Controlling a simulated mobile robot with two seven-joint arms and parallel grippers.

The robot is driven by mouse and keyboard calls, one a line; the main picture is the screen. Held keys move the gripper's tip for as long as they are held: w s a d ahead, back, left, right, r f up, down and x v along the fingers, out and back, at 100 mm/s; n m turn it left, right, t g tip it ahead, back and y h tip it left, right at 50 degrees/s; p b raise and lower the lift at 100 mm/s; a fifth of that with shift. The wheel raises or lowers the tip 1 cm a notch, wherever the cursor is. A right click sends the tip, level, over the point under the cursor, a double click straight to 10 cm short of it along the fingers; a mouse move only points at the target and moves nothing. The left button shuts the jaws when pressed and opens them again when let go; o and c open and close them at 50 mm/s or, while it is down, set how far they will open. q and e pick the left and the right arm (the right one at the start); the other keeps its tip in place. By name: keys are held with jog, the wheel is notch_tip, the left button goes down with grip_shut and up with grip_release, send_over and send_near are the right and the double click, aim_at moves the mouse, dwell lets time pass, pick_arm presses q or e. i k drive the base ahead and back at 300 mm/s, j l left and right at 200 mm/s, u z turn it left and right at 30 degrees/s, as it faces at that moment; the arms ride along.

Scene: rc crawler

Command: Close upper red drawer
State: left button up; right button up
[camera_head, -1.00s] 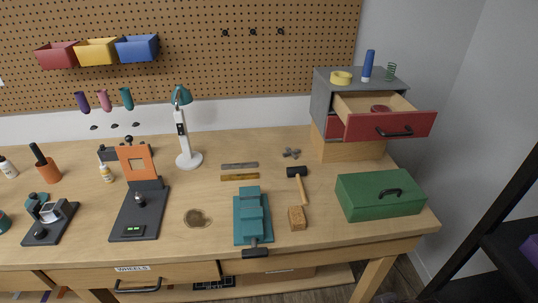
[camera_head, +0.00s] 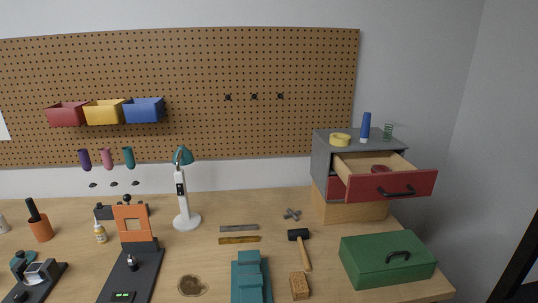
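The upper red drawer (camera_head: 365,187) is pulled well out of the grey cabinet (camera_head: 322,160) at the right of the bench. Its front has a black handle (camera_head: 397,192), and a dark red round item (camera_head: 380,169) lies inside it. A second red drawer front (camera_head: 335,190) shows partly at the left below it and looks closed; the open drawer hides the rest. The cabinet stands on a wooden block (camera_head: 345,212). Neither of my grippers is in view.
A green toolbox (camera_head: 375,262) sits in front of the cabinet. A yellow tape roll (camera_head: 340,139), a blue bottle (camera_head: 365,127) and a green spring (camera_head: 387,131) stand on the cabinet top. A mallet (camera_head: 303,250) lies to the left. Room right of the drawer is free.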

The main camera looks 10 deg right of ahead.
aim_at(405, 180)
jog(key=l+z, duration=0.1)
jog(key=z, duration=1.1)
jog(key=j+z, duration=0.2)
